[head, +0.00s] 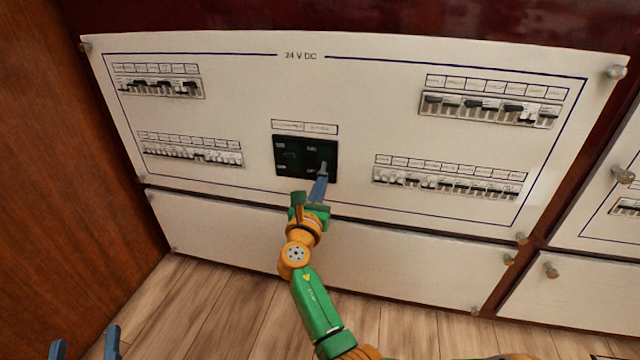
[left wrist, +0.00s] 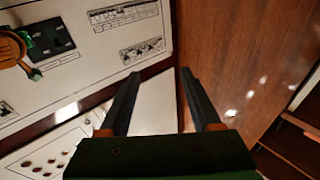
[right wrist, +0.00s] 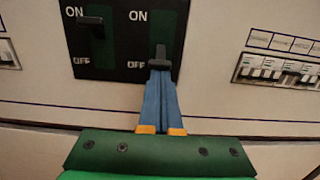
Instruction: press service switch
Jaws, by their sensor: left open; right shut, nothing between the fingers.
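A dark switch box (head: 290,142) with two levers sits in the middle of the white 24 V DC panel. Its labels above are too small to read, so I cannot tell which lever is the service switch. In the right wrist view the left lever (right wrist: 90,21) sits up near ON. The right lever (right wrist: 160,60) sits low, near OFF. My right gripper (right wrist: 159,72) is shut and empty, its blue fingertips at this right lever, seemingly touching it. It also shows in the head view (head: 322,175). My left gripper (head: 84,344) is open and empty at the lower left, far from the box.
Breaker rows flank the box: upper left (head: 158,86), lower left (head: 190,152), upper right (head: 488,107) and lower right (head: 446,183). A wooden wall (head: 75,150) stands at the left. Knobs (head: 616,72) stick out at the panel corners.

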